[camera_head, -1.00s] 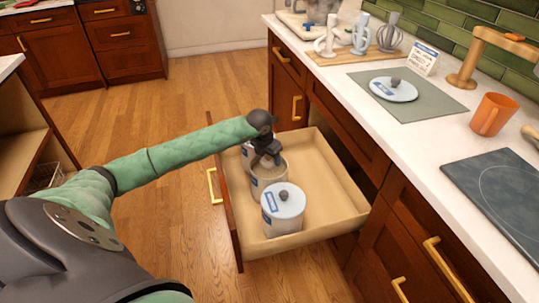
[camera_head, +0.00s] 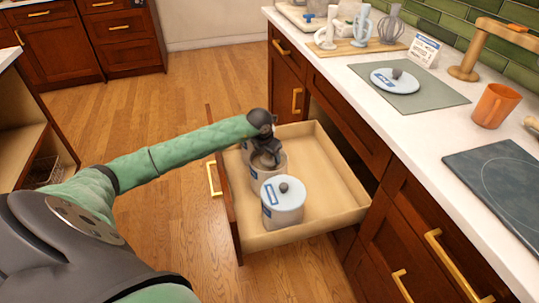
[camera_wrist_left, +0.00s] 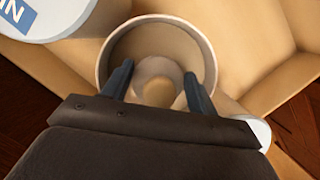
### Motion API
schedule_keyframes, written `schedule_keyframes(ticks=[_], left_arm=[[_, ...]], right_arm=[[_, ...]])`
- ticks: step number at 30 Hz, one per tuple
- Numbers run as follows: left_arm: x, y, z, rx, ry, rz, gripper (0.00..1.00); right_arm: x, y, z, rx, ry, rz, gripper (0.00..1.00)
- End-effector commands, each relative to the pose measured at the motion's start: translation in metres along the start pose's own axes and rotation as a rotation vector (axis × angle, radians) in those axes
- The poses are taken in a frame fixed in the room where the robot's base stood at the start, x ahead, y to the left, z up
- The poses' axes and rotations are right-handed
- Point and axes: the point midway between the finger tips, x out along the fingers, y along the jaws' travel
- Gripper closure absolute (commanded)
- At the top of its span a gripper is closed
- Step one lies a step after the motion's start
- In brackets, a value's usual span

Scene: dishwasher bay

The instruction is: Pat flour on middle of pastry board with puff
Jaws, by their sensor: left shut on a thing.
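My left gripper (camera_head: 266,158) reaches down into an open, lidless canister (camera_head: 268,182) in the pulled-out drawer. In the left wrist view, the gripper (camera_wrist_left: 157,70) has its fingers inside the rim of the canister (camera_wrist_left: 106,50). A pale beige round thing, apparently the puff (camera_wrist_left: 156,88), sits between them, and the gripper is shut on it. Flour cannot be made out separately from the beige inside. No pastry board can be told for certain; a grey-green mat (camera_head: 440,98) lies on the counter. My right gripper is out of view.
A lidded canister (camera_head: 283,209) stands in front of the open one; another is partly hidden behind. The drawer's (camera_head: 328,190) right side is clear. A knobbed lid (camera_head: 397,84) lies on the mat. An orange mug (camera_head: 494,106), wooden stand (camera_head: 466,73) and dark cooktop (camera_head: 505,185) occupy the counter.

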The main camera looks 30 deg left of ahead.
Motion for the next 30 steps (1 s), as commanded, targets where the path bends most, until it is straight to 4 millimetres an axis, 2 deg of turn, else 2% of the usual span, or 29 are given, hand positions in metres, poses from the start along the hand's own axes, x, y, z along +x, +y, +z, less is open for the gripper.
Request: schedule_keyframes(ticks=[17,30], left_arm=[[0.0028,0.0000,-0.0006,0.000,0.000,0.000,0.60],[0.0068,0.0001,-0.0017,0.000,0.000,0.000,0.60]], right_arm=[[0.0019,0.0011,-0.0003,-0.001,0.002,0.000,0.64],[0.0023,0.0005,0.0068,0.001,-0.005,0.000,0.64]])
